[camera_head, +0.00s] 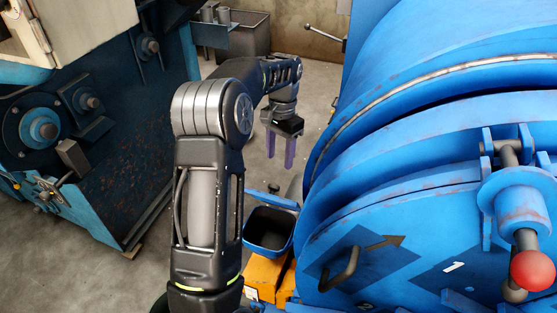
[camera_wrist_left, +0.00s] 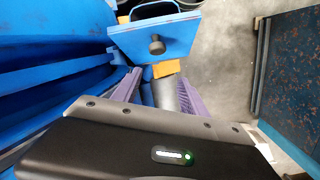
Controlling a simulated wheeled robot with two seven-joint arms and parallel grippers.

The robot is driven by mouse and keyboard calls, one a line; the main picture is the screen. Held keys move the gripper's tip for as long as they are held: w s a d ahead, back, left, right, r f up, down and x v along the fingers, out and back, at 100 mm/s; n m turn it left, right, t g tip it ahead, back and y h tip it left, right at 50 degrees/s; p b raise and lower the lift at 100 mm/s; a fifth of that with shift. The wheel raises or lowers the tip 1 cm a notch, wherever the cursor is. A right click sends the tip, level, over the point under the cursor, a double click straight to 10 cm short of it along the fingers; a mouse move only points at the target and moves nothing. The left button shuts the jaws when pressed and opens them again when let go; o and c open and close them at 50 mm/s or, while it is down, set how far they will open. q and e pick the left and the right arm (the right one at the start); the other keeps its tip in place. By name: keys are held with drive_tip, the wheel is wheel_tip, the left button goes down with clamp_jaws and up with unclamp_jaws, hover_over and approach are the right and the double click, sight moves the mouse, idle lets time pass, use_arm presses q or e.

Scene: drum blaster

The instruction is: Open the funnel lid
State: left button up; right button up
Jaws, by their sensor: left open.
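The blue funnel (camera_head: 292,230) with a dark inside stands beside the large blue drum machine in the head view. In the left wrist view a blue plate with a dark round knob (camera_wrist_left: 157,45) is at the top centre, in front of a dark opening; I cannot tell for sure whether this plate is the funnel lid. My left gripper (camera_head: 280,150) has purple fingers, spread apart and empty, pointing down beyond the funnel. Its fingers also show in the left wrist view (camera_wrist_left: 158,92), short of the knob and not touching it. My right gripper is not in view.
The blue drum (camera_head: 410,140) fills the right side, with a black handle (camera_head: 340,272) and a red knob (camera_head: 532,270). A dark blue machine (camera_head: 110,150) stands at left. A grey bin (camera_head: 245,38) is at the back. Orange parts (camera_head: 262,275) sit below the funnel.

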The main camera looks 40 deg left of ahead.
use_arm(q)
drive_tip(key=s+n, duration=0.1)
drive_tip(key=s+d+n+t+b, duration=0.1)
drive_tip(key=s, duration=0.1)
drive_tip(key=s+n+b, duration=0.1)
drive_tip(key=shift+s+d+r+n+t+y, duration=0.3)
drive_tip(key=shift+s+d+r+n, duration=0.05)
drive_tip(key=shift+s+r+n, duration=0.05)
drive_tip(key=shift+w+a+f+n, duration=0.1)
drive_tip(key=shift+w+a+n, duration=0.05)
drive_tip(key=shift+w+n, duration=0.15)
wheel_tip(320, 180, down, 8)
drive_tip(key=shift+r, duration=0.15)
drive_tip(key=shift+c, duration=0.5)
